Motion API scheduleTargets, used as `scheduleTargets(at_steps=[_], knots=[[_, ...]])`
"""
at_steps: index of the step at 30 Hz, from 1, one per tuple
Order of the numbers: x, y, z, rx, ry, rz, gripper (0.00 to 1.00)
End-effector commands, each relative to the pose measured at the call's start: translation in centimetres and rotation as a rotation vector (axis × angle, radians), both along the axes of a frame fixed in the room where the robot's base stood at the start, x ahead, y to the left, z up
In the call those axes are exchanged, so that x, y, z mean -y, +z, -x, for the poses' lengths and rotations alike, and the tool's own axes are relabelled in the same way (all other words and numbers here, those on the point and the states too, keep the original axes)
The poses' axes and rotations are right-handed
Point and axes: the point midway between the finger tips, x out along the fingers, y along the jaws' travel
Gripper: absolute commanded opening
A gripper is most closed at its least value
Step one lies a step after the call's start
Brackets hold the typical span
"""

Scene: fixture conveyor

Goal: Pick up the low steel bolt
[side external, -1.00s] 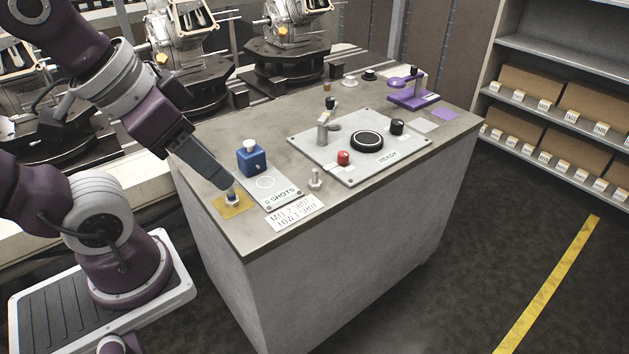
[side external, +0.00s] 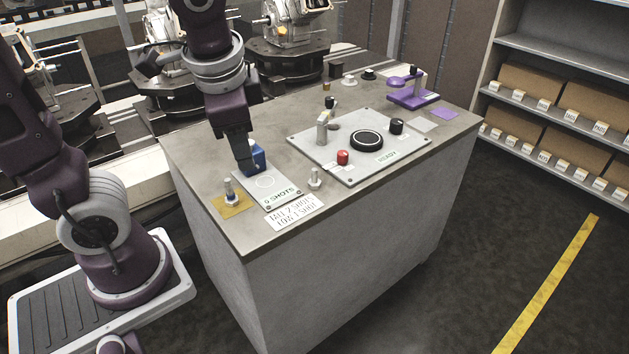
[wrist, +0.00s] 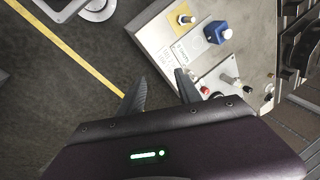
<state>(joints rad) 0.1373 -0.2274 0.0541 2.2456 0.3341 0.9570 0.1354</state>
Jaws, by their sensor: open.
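A small steel bolt (side external: 315,178) stands upright on the bare bench top, right of the shots plate. A second steel bolt (side external: 229,190) stands on a yellow pad (side external: 238,208) and looks taller, with a bluish band; in the wrist view it shows as a small bright shape (wrist: 187,19). My gripper (side external: 244,168) is in front of the blue block, above the shots plate, left of and apart from the first bolt. In the wrist view its two fingers (wrist: 163,88) are spread with nothing between them.
The blue block (wrist: 217,32) with a white knob stands behind the shots plate (side external: 270,192). A printed card (side external: 293,211) lies near the front edge. A grey panel (side external: 310,150) carries a red knob (side external: 342,157), black disc and lever. A purple stand (side external: 413,100) is at the far right.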

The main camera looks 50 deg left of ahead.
Motion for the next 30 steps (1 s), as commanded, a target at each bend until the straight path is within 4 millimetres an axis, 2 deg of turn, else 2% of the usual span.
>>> scheduleTargets(at_steps=[1,5,9,13,16,20,26,30], knots=[[-0.8,-1.4,-2.2,-0.087,-0.082,-0.087,0.41],[-3.2,-5.9,-8.2,-0.313,-0.343,-0.360,0.41],[-4.8,-12.3,-14.5,-0.552,-0.651,-0.670,0.41],[-5.1,-17.8,-18.8,-0.720,-0.896,-0.915,0.41],[-5.0,-20.6,-20.5,-0.797,-1.018,-1.035,0.41],[-5.3,-22.1,-21.5,-0.834,-1.077,-1.097,0.41],[-7.9,-23.1,-22.2,-0.837,-1.078,-1.096,0.41],[-10.4,-23.9,-22.8,-0.837,-1.077,-1.094,0.41]])
